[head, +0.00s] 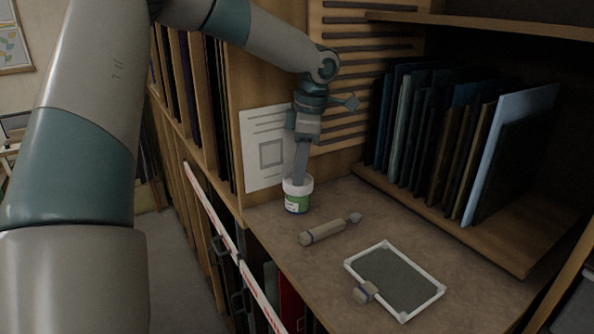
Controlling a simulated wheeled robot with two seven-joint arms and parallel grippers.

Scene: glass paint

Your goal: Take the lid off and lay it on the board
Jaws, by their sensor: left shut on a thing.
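A small jar (297,204) with a green and white label stands upright at the left of the worktop. Its white lid (297,187) is at the top of the jar. I cannot tell whether a gap lies between them. My left gripper (298,180) points straight down from above, shut on the lid. The fingertips are small in the picture and partly blend with the lid. A dark board with a white frame (433,297) lies flat at the front right of the worktop, apart from the jar. My right gripper is out of view.
A wooden-handled tool (323,231) lies between jar and board. A small block with a blue band (365,292) sits at the board's near left edge. Dark glass sheets (437,130) stand in a rack behind. A printed sheet (266,147) hangs left of my gripper.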

